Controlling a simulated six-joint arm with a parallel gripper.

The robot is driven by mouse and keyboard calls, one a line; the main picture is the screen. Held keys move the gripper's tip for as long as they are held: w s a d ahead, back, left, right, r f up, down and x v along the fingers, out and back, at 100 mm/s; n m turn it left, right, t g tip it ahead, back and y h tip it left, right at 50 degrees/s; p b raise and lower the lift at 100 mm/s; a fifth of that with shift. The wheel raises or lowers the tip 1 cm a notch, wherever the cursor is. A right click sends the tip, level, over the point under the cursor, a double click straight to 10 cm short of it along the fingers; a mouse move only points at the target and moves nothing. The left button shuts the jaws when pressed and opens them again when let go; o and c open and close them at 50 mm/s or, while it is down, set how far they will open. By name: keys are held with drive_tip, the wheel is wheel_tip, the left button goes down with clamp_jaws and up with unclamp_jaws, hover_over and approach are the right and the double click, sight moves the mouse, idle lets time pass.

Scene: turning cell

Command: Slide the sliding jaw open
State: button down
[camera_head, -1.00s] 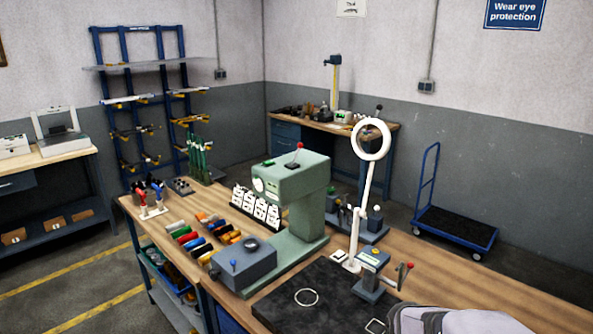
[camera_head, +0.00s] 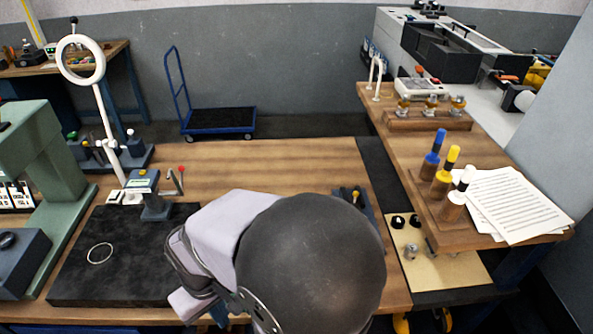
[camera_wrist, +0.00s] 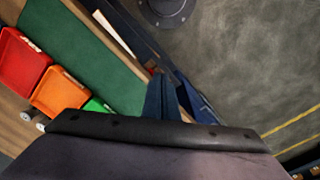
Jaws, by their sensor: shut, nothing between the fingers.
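I cannot make out a sliding jaw for certain. A small grey-blue bench fixture (camera_head: 151,193) with a yellowish label and a red-knobbed crank stands at the back of the black mat (camera_head: 125,275). A second dark fixture (camera_head: 364,205) with a yellow-tipped part sits at the bench's right end, partly hidden by my arm. In the wrist view my gripper (camera_wrist: 168,88) shows as dark blue fingers, shut and empty, over the edge of a bench.
A white ring magnifier (camera_head: 80,60) stands behind the mat, near a green machine (camera_head: 35,150). Wooden blocks with coloured handles (camera_head: 440,165) and papers (camera_head: 505,203) lie on the right bench. Red (camera_wrist: 20,62) and orange (camera_wrist: 58,92) bins show in the wrist view. The bench behind my arm is clear.

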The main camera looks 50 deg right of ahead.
drive_tip(key=w+d+m+h+b, duration=0.2)
drive_tip(key=w+d+m+b, duration=0.15)
drive_tip(key=d+m, duration=0.55)
drive_tip(key=w+d+m+h+b, duration=0.2)
drive_tip(key=w+d+m, duration=0.25)
drive_tip(key=d, duration=0.95)
drive_tip(key=s+d+r+m+h+b, duration=0.1)
drive_tip(key=s+d+m, duration=0.2)
drive_tip(key=d+m, duration=0.3)
drive_tip(key=s+d+r+m+h+b, duration=0.2)
drive_tip(key=d+m, duration=0.5)
drive_tip(key=d, duration=0.8)
drive_tip(key=shift+s+r+g+h, duration=0.2)
drive_tip(key=shift+s+g+h, duration=0.15)
drive_tip(key=shift+s, duration=0.5)
drive_tip(key=shift+d+f, duration=0.1)
drive_tip(key=shift+d, duration=0.05)
drive_tip(key=shift+p+x, duration=1.7)
drive_tip(key=shift+x, duration=3.2)
drive_tip(key=shift+f, duration=0.15)
